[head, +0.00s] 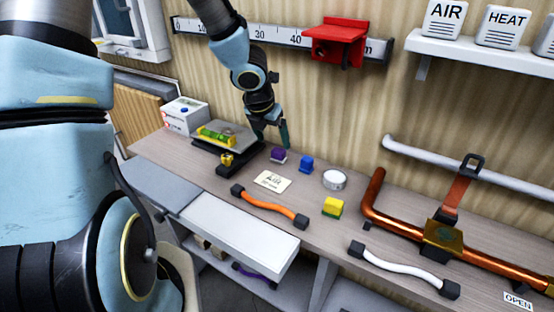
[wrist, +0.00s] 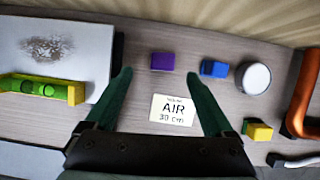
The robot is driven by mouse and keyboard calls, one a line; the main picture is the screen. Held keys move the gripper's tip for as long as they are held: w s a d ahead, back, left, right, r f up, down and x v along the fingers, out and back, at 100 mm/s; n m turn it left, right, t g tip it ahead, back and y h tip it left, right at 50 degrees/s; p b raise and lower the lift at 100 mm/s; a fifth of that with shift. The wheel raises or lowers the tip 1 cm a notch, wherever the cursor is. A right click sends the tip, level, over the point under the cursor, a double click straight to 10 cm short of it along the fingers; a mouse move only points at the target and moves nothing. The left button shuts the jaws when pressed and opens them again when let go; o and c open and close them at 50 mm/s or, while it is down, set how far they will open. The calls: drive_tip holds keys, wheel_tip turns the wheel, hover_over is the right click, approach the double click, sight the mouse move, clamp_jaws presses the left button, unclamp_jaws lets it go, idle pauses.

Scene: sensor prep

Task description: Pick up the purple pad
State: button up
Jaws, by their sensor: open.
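The purple pad (head: 278,154) is a small block on the wooden bench, right of the dark scale-like platform. In the wrist view the purple pad (wrist: 162,62) lies beyond the fingertips, between their lines. My gripper (head: 272,137) hangs over the back of the bench, close to the pad in the head view. In the wrist view my gripper (wrist: 158,85) has its two green fingers spread apart with nothing between them but the bench and the AIR card. The pad is not held.
A blue block (wrist: 214,68) and a round white tin (wrist: 253,77) stand right of the pad. The AIR card (wrist: 173,108) lies nearer. A platform (wrist: 52,50) with a green level (wrist: 42,88) is left. An orange hose (head: 268,205) and yellow block (head: 332,207) are in front.

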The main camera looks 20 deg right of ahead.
sight(278, 150)
drive_tip(key=b+x, duration=0.1)
drive_tip(key=x, duration=0.3)
drive_tip(key=b+x, duration=0.1)
drive_tip(key=x, duration=0.2)
drive_tip(key=shift+s+d+r+b, duration=0.1)
drive_tip(key=shift+d+r+b, duration=0.05)
drive_tip(key=shift+d+b, duration=0.15)
drive_tip(key=shift+a, duration=0.1)
drive_tip(key=shift+r, duration=0.1)
drive_tip(key=shift+c, duration=0.3)
clamp_jaws()
